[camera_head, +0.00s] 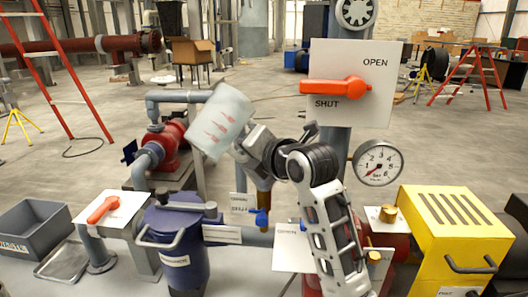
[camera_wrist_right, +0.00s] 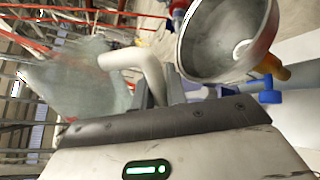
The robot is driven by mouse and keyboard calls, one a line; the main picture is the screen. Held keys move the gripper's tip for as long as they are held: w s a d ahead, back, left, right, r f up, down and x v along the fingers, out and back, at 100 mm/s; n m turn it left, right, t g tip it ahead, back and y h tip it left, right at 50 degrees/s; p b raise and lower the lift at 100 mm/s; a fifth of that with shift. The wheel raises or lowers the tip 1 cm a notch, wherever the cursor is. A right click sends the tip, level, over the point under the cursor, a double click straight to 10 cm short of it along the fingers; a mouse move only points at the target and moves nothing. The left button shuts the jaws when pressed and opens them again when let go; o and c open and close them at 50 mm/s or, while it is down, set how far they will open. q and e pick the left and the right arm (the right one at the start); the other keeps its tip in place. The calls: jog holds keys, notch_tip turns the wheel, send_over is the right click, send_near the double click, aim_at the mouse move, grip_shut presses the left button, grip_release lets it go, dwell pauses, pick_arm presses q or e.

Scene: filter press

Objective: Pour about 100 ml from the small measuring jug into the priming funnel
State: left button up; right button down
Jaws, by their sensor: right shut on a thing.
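The small measuring jug (camera_head: 221,120) is pale and translucent with reddish marks. In the head view it is tilted, held up left of my right gripper (camera_head: 246,148). The right gripper is shut on the jug's white handle (camera_wrist_right: 140,62); the jug's cloudy body (camera_wrist_right: 75,82) fills the left of the wrist view. The priming funnel (camera_wrist_right: 230,42) is a grey metal bowl at the top right of the wrist view, apart from the jug. In the head view the funnel is mostly hidden behind my right gripper. I see no stream and cannot tell the liquid level. My left gripper is not in view.
A blue-handled valve (camera_head: 260,216) sits low on the brass stem. A white OPEN/SHUT board with an orange lever (camera_head: 336,87) and a pressure gauge (camera_head: 377,162) stand to the right. A blue vessel (camera_head: 176,243), a grey bin (camera_head: 36,228) and a yellow box (camera_head: 455,235) surround the pipework.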

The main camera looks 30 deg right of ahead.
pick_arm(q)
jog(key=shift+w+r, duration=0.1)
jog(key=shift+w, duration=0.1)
pick_arm(e)
jog(key=shift+d, duration=0.1)
dwell(0.7)
jog(key=shift+w+d+f+n+t+h, duration=0.15)
jog(key=shift+d+n+h, duration=0.15)
jog(key=shift+n, duration=0.3)
jog(key=shift+d+f+n+t+h, duration=0.2)
jog(key=shift+d+n, duration=0.2)
jog(key=shift+n, duration=0.2)
pick_arm(q)
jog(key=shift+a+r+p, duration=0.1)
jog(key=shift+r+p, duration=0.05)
jog(key=shift+p, duration=0.3)
pick_arm(e)
jog(key=n+t, duration=0.1)
jog(key=n, duration=0.2)
jog(key=a+n+t+h, duration=0.1)
jog(key=n, duration=0.2)
jog(key=shift+f+h, duration=0.1)
jog(key=shift+h, duration=0.2)
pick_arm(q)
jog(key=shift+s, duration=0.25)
